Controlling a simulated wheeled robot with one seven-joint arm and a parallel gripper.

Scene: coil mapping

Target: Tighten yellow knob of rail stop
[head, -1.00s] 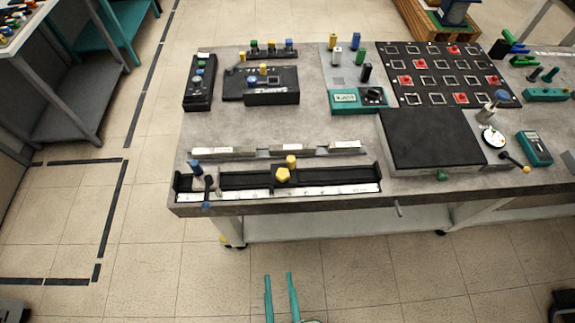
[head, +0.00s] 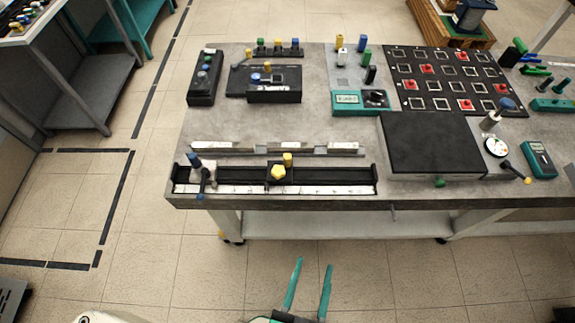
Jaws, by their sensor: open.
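The yellow knob (head: 278,172) sits on a black sliding stop on the rail (head: 330,181) near the front edge of the table. A second yellow piece (head: 287,159) stands just behind it on the same stop. My gripper (head: 313,262) is at the bottom of the head view, in front of the table and apart from it. Its two teal fingers are spread and hold nothing. The knob is fully in view, but I cannot tell how tight it is.
A blue-topped post with a dark handle (head: 202,172) stands at the rail's left end. Grey bars (head: 275,148) lie behind the rail. A black box (head: 430,143) is to the right. Floor in front of the table is clear.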

